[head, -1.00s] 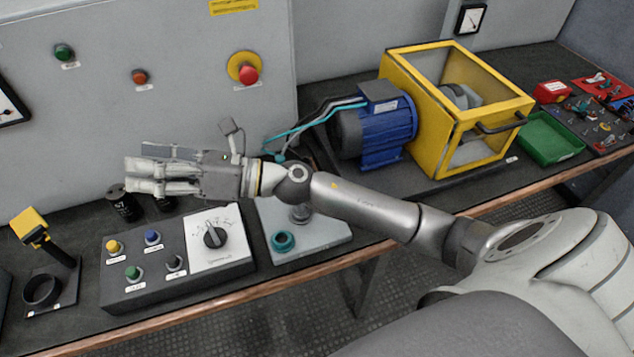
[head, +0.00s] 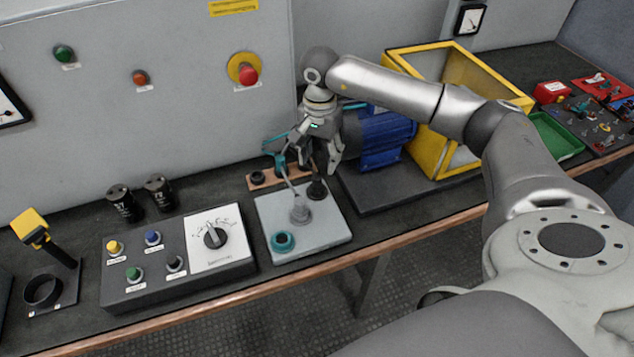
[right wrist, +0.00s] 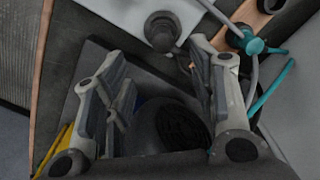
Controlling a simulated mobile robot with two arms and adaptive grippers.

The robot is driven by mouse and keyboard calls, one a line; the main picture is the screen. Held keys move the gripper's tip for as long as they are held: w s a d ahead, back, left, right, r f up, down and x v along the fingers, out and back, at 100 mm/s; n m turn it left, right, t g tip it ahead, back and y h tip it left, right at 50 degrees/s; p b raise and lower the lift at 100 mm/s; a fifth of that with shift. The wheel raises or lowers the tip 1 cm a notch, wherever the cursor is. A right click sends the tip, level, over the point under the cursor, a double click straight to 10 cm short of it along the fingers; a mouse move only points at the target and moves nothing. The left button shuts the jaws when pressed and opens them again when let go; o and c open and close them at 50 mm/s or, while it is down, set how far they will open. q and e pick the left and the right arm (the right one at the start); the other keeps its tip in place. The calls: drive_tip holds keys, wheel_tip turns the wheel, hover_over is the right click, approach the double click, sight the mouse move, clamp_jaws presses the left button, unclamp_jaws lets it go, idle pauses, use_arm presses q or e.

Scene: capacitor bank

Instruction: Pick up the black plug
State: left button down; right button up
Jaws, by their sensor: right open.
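The black plug (head: 317,188) stands upright near the back right corner of the light grey plate (head: 330,228). In the right wrist view a dark plug (right wrist: 161,32) on the plate, seemingly the same one, shows just beyond the fingertips. My right gripper (head: 320,168) points down above the black plug, open and with nothing between its fingers. It also shows in the right wrist view (right wrist: 155,58), with its fingers spread on either side. My left gripper is not in view.
A grey plug (head: 300,212) and a teal ring (head: 283,242) are on the plate. A teal plug (right wrist: 252,42) with a cable is at the copper-coloured strip (head: 262,183). The blue motor (head: 382,150) is close on the right. A control box (head: 180,270) stands left.

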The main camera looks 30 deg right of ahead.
sight(317, 176)
wheel_tip(317, 176, down, 3)
drive_tip(key=shift+a+f, duration=0.1)
drive_tip(key=shift+f, duration=0.1)
drive_tip(key=shift+w+a+f+p, duration=0.15)
drive_tip(key=shift+f+p, duration=0.3)
drive_tip(key=shift+f, duration=0.9)
drive_tip(key=shift+s+a+f+p, duration=0.1)
drive_tip(key=shift+f+p, duration=0.3)
drive_tip(key=shift+f, duration=0.9)
drive_tip(key=c, duration=1.1)
drive_tip(key=shift+c, duration=0.2)
drive_tip(key=shift+w+r, duration=0.1)
drive_tip(key=shift+r, duration=0.05)
